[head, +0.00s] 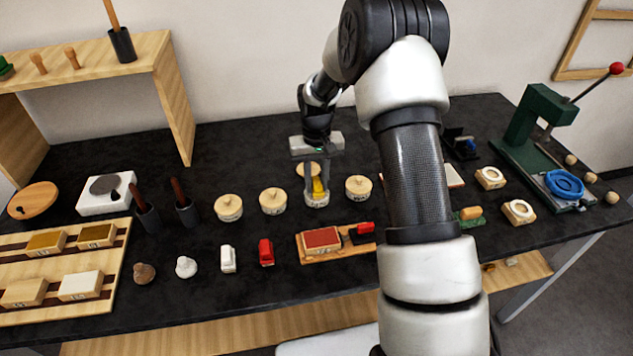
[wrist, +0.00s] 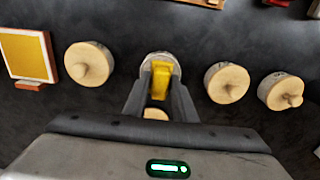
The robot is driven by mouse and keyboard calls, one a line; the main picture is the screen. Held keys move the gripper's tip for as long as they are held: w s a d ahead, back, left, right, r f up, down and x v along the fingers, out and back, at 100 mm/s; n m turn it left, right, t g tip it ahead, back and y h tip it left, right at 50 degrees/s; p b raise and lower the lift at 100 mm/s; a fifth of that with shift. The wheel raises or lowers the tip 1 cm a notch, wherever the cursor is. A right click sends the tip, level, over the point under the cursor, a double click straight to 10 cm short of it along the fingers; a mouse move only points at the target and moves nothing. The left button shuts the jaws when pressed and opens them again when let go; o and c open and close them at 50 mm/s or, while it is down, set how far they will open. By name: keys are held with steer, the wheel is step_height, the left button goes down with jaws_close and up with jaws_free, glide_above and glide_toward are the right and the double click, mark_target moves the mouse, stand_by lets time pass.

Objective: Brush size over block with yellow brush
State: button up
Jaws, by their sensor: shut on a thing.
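My gripper (head: 317,182) points down and is shut on the yellow brush (head: 318,188). The brush also shows between the fingertips in the wrist view (wrist: 161,82). Its lower end is at an open, pale, labelled jar (head: 317,201), seemingly inside its mouth; the jar's rim shows past the brush in the wrist view (wrist: 157,57). A round wooden lid (head: 307,170) is just behind the jar. A block with a red top (head: 321,240) sits on a wooden board in front of the jar. Which block is the task's, I cannot tell.
Lidded jars stand left (head: 273,200) and right (head: 358,188) of the open jar. A yellow panel (wrist: 27,55) lies beyond the right jar, mostly behind my arm in the head view. Small red and white pieces stand in front. A green press (head: 532,135) stands far right.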

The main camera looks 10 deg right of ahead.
mark_target(316, 179)
stand_by(0.3)
steer(key=shift+r+p, duration=2.05)
steer(key=shift+r, duration=1.45)
